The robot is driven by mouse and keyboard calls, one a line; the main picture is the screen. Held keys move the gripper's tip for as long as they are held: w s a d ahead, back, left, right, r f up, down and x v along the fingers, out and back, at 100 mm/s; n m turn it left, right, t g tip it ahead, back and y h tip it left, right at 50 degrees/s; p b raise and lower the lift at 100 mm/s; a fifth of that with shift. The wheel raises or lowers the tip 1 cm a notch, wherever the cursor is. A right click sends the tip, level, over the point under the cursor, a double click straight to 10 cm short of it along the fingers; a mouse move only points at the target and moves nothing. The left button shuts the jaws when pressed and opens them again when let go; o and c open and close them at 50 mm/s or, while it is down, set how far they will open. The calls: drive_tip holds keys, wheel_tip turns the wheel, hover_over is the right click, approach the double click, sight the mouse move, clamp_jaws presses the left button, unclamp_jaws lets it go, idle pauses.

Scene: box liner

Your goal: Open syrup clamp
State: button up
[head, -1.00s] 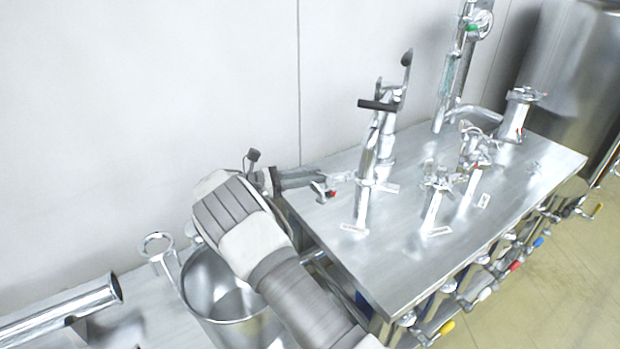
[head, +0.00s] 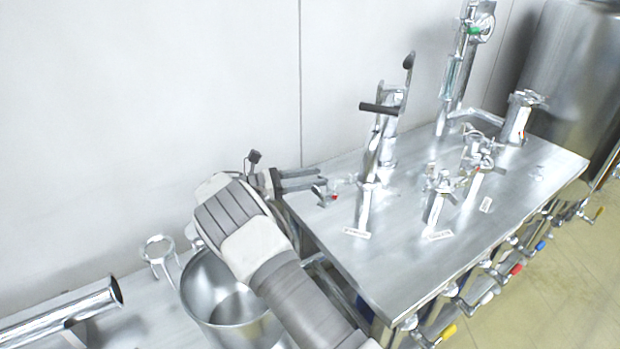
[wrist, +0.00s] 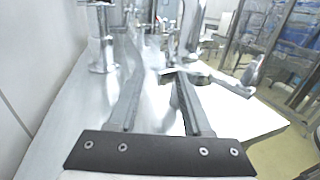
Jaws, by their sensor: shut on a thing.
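My gripper (head: 322,178) reaches over the left edge of the steel table, its two dark fingers pointing right. A small metal clamp (head: 331,194) with a red tip is at the fingertips, and I take it for the syrup clamp. In the wrist view, my gripper (wrist: 158,77) shows a gap between its fingers. A silver clamp-like part (wrist: 196,76) lies at the right fingertip. The jaws are shut on this part, though the exact contact is hard to see.
The steel table (head: 430,275) carries a tall tap (head: 380,150) with a black handle, smaller valves (head: 438,190) and a pipe column (head: 455,75). A steel pot (head: 205,290) stands below my arm. A large tank (head: 570,70) is at the far right. The wall is behind.

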drive_tip(key=shift+w+d, duration=0.15)
drive_tip(key=shift+d, duration=0.6)
drive_tip(key=s+a+b, duration=0.1)
drive_tip(key=s+a, duration=0.1)
drive_tip(key=a, duration=1.1)
drive_tip(key=shift+s+a, duration=0.15)
drive_tip(key=shift+s, duration=0.15)
drive_tip(key=shift+s, duration=0.1)
